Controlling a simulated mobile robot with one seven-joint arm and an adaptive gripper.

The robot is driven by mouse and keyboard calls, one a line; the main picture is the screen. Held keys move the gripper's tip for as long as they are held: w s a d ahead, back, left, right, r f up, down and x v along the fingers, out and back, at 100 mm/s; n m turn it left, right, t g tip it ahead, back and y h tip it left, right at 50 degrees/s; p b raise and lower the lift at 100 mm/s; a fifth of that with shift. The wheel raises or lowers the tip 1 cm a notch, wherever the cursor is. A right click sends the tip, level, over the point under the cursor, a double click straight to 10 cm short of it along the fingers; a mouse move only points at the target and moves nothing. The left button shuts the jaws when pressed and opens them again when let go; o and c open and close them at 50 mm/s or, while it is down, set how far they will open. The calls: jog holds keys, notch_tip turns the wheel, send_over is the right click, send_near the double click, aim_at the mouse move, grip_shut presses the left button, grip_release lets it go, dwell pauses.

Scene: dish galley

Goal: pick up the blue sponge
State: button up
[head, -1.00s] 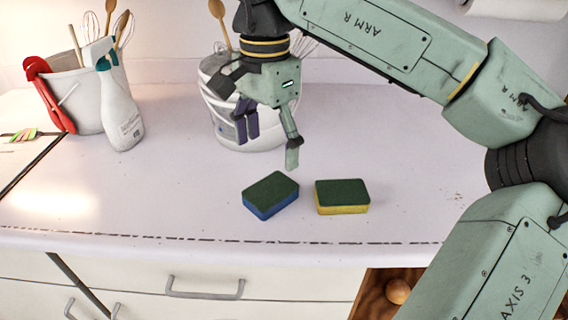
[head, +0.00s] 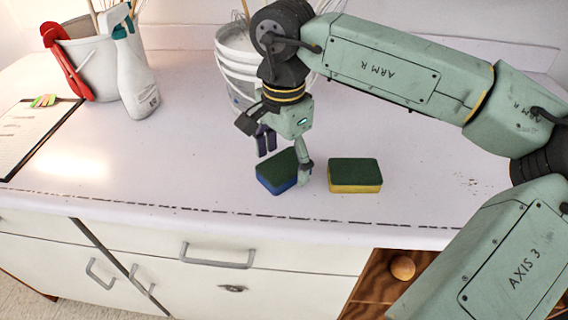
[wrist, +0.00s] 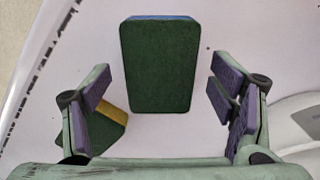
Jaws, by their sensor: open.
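The blue sponge (head: 275,174) has a dark green scouring top and blue sides, and lies flat on the white counter. My gripper (head: 284,154) is over it, pointing down, with one finger in front of the sponge's right end. In the wrist view the blue sponge (wrist: 157,65) lies ahead, between the lines of the two open fingers. My gripper (wrist: 163,108) is open and empty there. Whether a finger touches the sponge cannot be told.
A yellow sponge (head: 354,176) with a green top lies just right of the blue one; in the wrist view it (wrist: 107,128) shows partly behind the left finger. A white bucket (head: 234,70), a spray bottle (head: 135,75) and a clipboard (head: 30,135) stand or lie farther off.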

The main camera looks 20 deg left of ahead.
jog(key=shift+f, duration=0.35)
jog(key=shift+c, duration=0.4)
jog(key=c, duration=0.8)
jog(key=shift+r, duration=0.15)
jog(key=shift+r+b, duration=0.4)
jog(key=shift+r, duration=0.25)
jog(key=shift+s+d+r+b, duration=0.2)
jog(key=shift+r+b, duration=0.1)
jog(key=shift+r, duration=0.15)
jog(key=shift+s+d+r+b, duration=0.15)
jog(key=shift+r+b, duration=0.1)
jog(key=shift+r, duration=0.2)
jog(key=s+d+b, duration=0.1)
jog(key=s+d, duration=0.1)
jog(key=s, duration=0.2)
jog(key=s+d+r+b, duration=0.1)
jog(key=s+d, duration=0.2)
jog(key=s, duration=0.1)
jog(key=s+d+b, duration=0.1)
jog(key=s+d, duration=0.2)
jog(key=s, duration=0.1)
jog(key=shift+s+d+r+b, duration=0.15)
jog(key=shift+s+r+b, duration=0.15)
jog(key=shift+r, duration=0.05)
